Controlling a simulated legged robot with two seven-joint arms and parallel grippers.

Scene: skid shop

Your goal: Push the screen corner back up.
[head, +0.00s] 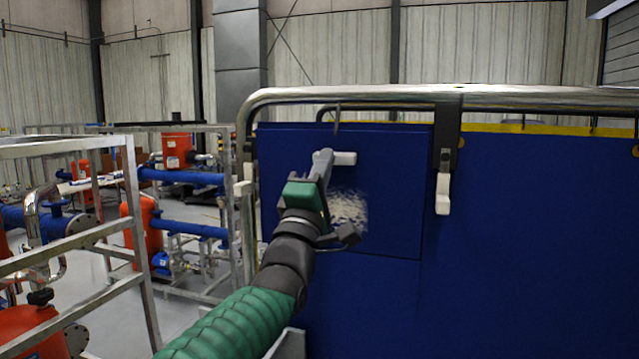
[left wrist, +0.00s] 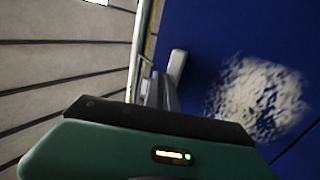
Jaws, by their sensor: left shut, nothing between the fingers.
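The screen (head: 530,230) is a large dark blue sheet below a silver rail. A squarish section at its upper left corner (head: 390,185) is marked off by seam lines, with a pale scuffed patch (head: 349,210) on it. My left gripper (head: 324,162) is shut and empty in front of this corner, above and left of the patch. A short pale block (head: 344,158) shows at its fingertips; it also shows in the left wrist view (left wrist: 178,64). I cannot tell whether the fingers touch the sheet. My right gripper is not in view.
The silver rail (head: 380,95) runs above the screen. A black strap with a white clip (head: 443,193) hangs right of the corner, and a small hook (head: 337,119) above it. At left stand metal frames (head: 140,235) with blue pipes (head: 180,176) and red tanks.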

